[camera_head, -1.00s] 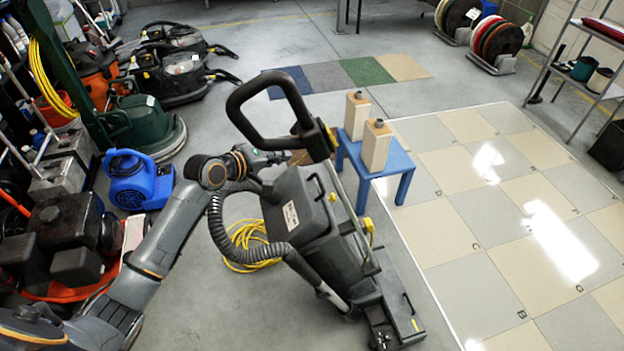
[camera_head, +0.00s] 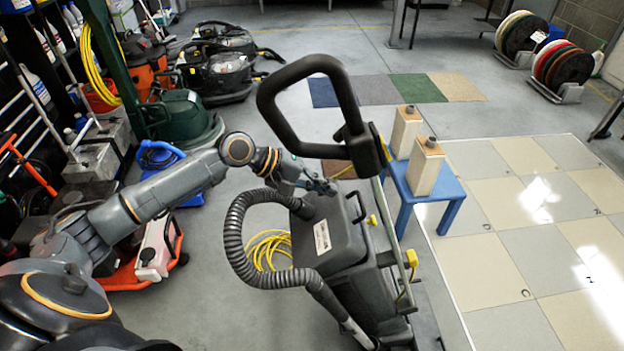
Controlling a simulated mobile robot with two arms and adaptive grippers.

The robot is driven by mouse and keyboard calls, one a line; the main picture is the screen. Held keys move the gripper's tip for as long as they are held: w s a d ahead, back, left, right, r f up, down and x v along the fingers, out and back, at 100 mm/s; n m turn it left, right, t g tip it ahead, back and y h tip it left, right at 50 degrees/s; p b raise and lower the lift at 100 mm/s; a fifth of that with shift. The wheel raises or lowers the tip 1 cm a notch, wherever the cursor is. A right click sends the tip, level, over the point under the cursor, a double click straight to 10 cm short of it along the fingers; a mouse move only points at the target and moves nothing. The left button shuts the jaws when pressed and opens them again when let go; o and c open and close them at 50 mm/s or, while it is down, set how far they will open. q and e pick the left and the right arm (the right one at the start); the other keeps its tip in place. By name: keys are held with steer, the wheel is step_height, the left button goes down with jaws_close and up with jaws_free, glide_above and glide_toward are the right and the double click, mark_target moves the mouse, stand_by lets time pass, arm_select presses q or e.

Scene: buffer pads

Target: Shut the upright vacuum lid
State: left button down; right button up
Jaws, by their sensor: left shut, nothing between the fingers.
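The upright vacuum (camera_head: 352,290) stands on the floor at the lower middle, with a looped black handle (camera_head: 268,110) and a ribbed hose (camera_head: 232,235). Its dark lid (camera_head: 335,222) tops the tank and looks lowered onto it; I cannot tell whether it is fully closed. My left gripper (camera_head: 328,187) is shut and empty, just above the lid's far edge and below the handle's grip. Whether its fingertips touch the lid is unclear. My right gripper is out of view.
A blue table (camera_head: 447,190) with two beige containers stands close behind the vacuum, to the right. A yellow cable (camera_head: 268,248) lies on the floor beside the vacuum. Machines and a blue blower (camera_head: 158,158) crowd the left. Tiled floor (camera_head: 500,260) at right is clear.

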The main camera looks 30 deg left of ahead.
mark_target(360, 202)
arm_select(q)
steer(key=x, duration=0.7)
steer(key=shift+w+d+f, duration=0.15)
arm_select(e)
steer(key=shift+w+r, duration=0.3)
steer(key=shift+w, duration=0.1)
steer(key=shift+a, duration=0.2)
arm_select(q)
steer(key=shift+p+x, duration=0.35)
steer(key=shift+x, duration=1.1)
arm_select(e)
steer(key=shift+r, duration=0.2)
